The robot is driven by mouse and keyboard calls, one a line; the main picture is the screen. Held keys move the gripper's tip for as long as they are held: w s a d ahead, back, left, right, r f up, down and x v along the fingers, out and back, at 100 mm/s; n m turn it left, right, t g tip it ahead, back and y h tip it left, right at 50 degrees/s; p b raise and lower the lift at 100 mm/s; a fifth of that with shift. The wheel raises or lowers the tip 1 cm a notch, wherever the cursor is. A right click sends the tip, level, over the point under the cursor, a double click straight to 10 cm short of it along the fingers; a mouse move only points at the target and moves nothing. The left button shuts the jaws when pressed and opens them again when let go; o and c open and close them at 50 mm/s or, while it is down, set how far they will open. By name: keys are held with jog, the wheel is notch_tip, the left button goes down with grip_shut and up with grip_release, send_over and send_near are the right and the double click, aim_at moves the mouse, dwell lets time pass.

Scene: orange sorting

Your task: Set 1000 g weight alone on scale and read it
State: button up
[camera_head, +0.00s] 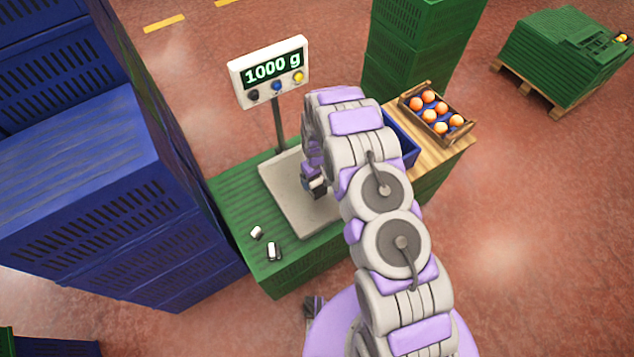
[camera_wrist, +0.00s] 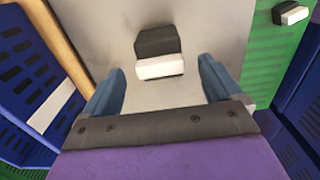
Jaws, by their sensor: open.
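The scale's display (camera_head: 269,70) reads 1000 g in the head view. Its grey plate (camera_head: 282,205) lies on a green crate, partly covered by my arm. In the wrist view, one weight (camera_wrist: 159,48) with a dark face and a white face rests on the bare plate (camera_wrist: 215,25). My gripper (camera_wrist: 160,72) is open, with a blue finger on each side of the weight and gaps between. In the head view my gripper (camera_head: 314,184) is low over the plate, and the weight is hard to tell apart from it. No other object shows on the plate.
Two small weights (camera_head: 257,232) (camera_head: 273,250) stand on the green crate top in front of the plate. Tall blue crates (camera_head: 90,170) rise at left. A small crate of oranges (camera_head: 436,112) sits on a wooden top at right, beside a blue bin (camera_head: 402,140).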

notch_tip(320, 180, up, 4)
jog(key=shift+a+r, duration=0.15)
jog(key=shift+r, duration=0.7)
jog(key=s+d+r+m, duration=0.1)
jog(key=s+d+r, duration=0.25)
jog(key=r, duration=0.55)
jog(key=s+d+r+m, duration=0.1)
jog(key=s+d+r, duration=0.25)
jog(key=r, duration=0.55)
jog(key=s+d+r+m, duration=0.1)
jog(key=s+d+r, duration=0.1)
jog(key=s+r, duration=0.5)
jog(key=s+d+r+m, duration=0.1)
jog(key=s+d+r, duration=0.1)
jog(key=s+r, duration=0.3)
jog(key=s+d+r+m+g, duration=0.1)
jog(key=s+r, duration=0.3)
jog(key=s, duration=0.8)
jog(key=s+d+r+m, duration=0.1)
jog(key=s+d+r, duration=0.3)
jog(key=s, duration=0.4)
jog(key=shift+s+r+m+g, duration=0.2)
jog(key=shift+r+m+g, duration=0.2)
jog(key=shift+r, duration=0.4)
